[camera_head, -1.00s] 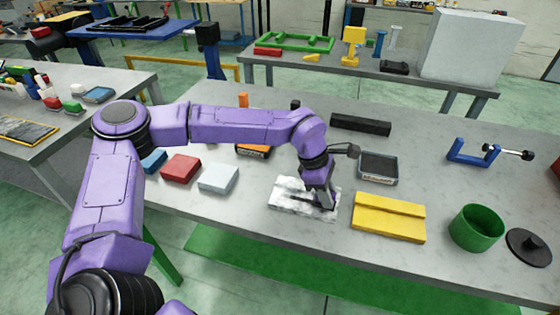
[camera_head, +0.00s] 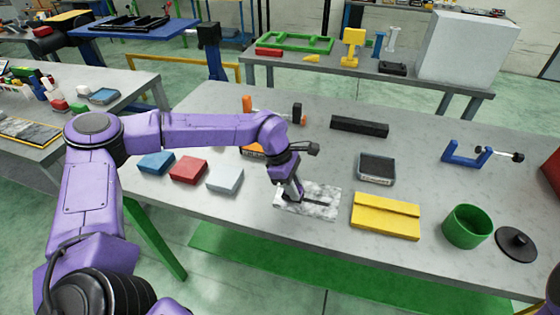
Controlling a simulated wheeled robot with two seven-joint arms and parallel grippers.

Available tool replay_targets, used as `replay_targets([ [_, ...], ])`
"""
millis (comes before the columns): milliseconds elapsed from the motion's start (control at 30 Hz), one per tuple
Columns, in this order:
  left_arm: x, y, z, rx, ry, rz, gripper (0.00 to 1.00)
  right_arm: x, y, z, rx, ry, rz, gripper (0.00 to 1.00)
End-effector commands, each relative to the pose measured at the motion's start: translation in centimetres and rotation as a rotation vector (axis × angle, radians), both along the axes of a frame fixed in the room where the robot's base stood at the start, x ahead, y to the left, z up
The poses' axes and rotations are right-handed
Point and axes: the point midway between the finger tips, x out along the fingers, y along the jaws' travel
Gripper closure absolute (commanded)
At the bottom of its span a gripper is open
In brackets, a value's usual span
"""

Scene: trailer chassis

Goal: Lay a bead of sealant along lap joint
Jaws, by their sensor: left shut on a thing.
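A mottled white-and-grey plate (camera_head: 327,190) lies flat on the workbench, with a dark strip along its middle. My left gripper (camera_head: 295,194) points down at the left end of that strip. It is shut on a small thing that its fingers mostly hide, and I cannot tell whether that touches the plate. A yellow block with a long step along its top (camera_head: 385,216) lies right of the plate. I cannot tell for certain which piece is the lap joint. No sealant bead can be made out. My right gripper is out of view.
A black tray (camera_head: 376,168), black bar (camera_head: 359,126), blue clamp (camera_head: 467,154), green cup (camera_head: 466,227) and black lid (camera_head: 515,245) stand around. Left are blue (camera_head: 156,163), red (camera_head: 188,169) and pale (camera_head: 225,178) blocks. An orange-and-black tool (camera_head: 270,112) lies behind my arm.

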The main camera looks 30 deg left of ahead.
Motion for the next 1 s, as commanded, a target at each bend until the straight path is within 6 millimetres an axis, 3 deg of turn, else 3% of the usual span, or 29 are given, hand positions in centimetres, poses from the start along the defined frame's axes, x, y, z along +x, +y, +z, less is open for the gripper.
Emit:
replay_targets([
  [367, 0.0, 2.8, 0.1, 0.0, 0.001, -0.008, 0.97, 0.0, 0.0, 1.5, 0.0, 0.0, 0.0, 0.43],
  [500, 0.1, 2.7, 2.5, -0.001, -0.003, -0.012, 0.97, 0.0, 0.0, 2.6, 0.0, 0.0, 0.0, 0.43],
  [1000, 0.2, 2.5, 6.8, 0.0, 0.0, -0.017, 0.97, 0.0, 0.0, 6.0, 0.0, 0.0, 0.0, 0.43],
])
